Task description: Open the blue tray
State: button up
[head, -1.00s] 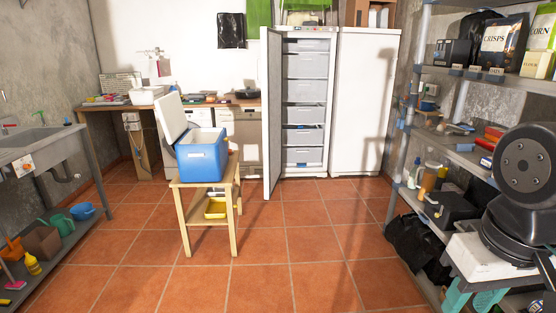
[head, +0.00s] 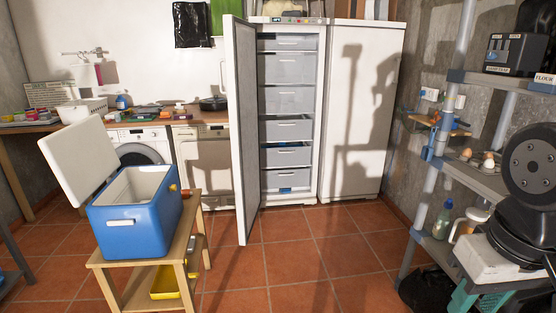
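I cannot pick out a thing that is clearly a blue tray. A blue cooler box (head: 132,235) with a white inside stands on a small wooden table, its white lid (head: 80,158) tilted up and open. A tall white freezer stands open, its door (head: 242,130) swung out toward me. Several pale grey drawers (head: 290,98) are stacked inside, pushed in. Something blue (head: 287,189) shows at the bottom drawer, too small to make out. My gripper is not in view; only a black part of my arm shows at the right edge.
The wooden table (head: 190,246) stands at front left with a yellow tray (head: 166,283) on its lower shelf. A grey metal shelf rack (head: 475,178) stands at right. Tiled floor (head: 300,262) is free between table and rack, up to the freezer. The open door juts into it.

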aim_at(283, 47)
jog(key=u, duration=0.05)
jog(key=i, duration=5.05)
jog(key=u, duration=0.15)
